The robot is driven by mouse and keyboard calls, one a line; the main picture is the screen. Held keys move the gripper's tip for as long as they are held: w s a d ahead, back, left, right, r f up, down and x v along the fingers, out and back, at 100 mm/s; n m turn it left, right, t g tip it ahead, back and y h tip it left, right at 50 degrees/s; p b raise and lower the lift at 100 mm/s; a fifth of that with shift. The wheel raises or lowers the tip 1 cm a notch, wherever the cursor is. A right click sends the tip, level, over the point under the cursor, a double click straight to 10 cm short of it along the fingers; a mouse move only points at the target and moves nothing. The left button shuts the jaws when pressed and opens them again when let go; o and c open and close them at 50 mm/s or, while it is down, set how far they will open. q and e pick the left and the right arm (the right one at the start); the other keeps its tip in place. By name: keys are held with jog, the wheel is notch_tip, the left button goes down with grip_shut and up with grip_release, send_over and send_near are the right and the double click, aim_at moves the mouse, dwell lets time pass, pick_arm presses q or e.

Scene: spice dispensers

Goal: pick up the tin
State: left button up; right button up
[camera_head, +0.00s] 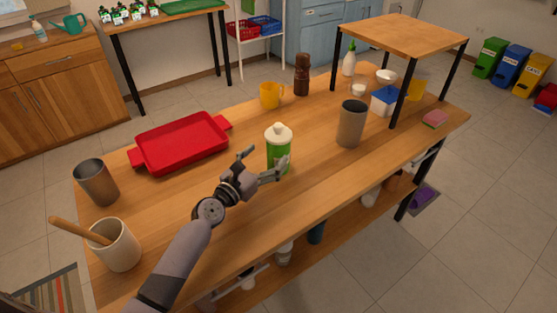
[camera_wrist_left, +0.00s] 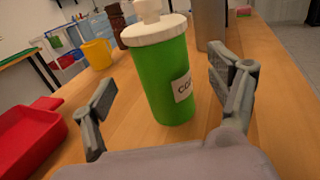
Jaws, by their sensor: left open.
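A green tin (camera_head: 278,155) with a cream lid and a knob stands upright on the wooden table. In the left wrist view the tin (camera_wrist_left: 163,80) stands just beyond and between my open fingers, with part of a white label showing. My left gripper (camera_head: 260,163) is open and empty, close in front of the tin, its fingers pointing toward it. In the left wrist view, its fingers (camera_wrist_left: 165,98) are spread wide on either side and no contact shows. My right gripper is not in view.
A red tray (camera_head: 183,145) lies left of the tin. A grey-brown cylinder (camera_head: 351,124) stands to its right, a yellow mug (camera_head: 270,95) and a brown grinder (camera_head: 302,75) behind. A metal cup (camera_head: 96,182) and a cream crock (camera_head: 117,246) stand at left. Bare tabletop lies around the tin.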

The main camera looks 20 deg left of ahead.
aim_at(279, 144)
pick_arm(q)
jog(key=shift+r+x, duration=0.2)
jog(key=shift+x, duration=0.95)
jog(key=x, duration=0.3)
jog(key=shift+w+d+f+b, duration=0.1)
jog(key=shift+w+b, duration=0.2)
jog(key=shift+w, duration=0.05)
jog(key=shift+w+d, duration=0.1)
jog(key=shift+w, duration=0.15)
jog(key=shift+s, duration=0.1)
jog(key=c, duration=1.3)
jog(key=shift+c, duration=0.7)
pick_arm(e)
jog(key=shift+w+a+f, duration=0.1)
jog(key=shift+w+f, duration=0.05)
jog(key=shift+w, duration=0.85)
pick_arm(q)
jog(key=shift+r, duration=0.2)
